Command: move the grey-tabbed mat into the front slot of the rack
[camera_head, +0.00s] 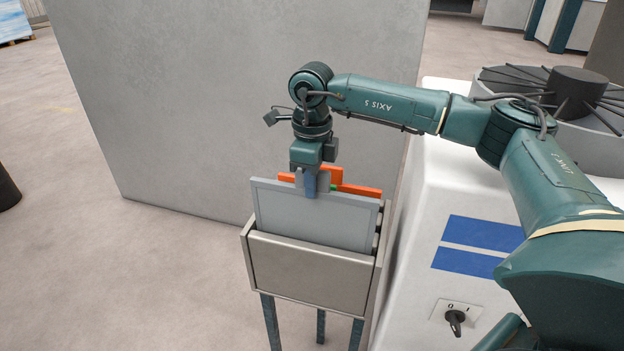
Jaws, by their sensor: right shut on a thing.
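The grey-tabbed mat (312,219) is a light grey panel with a raised border. It stands nearly upright at the front of the rack (310,272), its lower part hidden behind the rack's front wall. My right gripper (310,185) points down at the mat's top edge and is shut on it there; the fingers largely cover the tab. I cannot tell how deep the mat sits. My left gripper is out of view.
Orange panels (361,190) stand behind the mat in the rack, with a bit of green near the gripper. A white machine housing (425,215) with blue stripes is close on the right.

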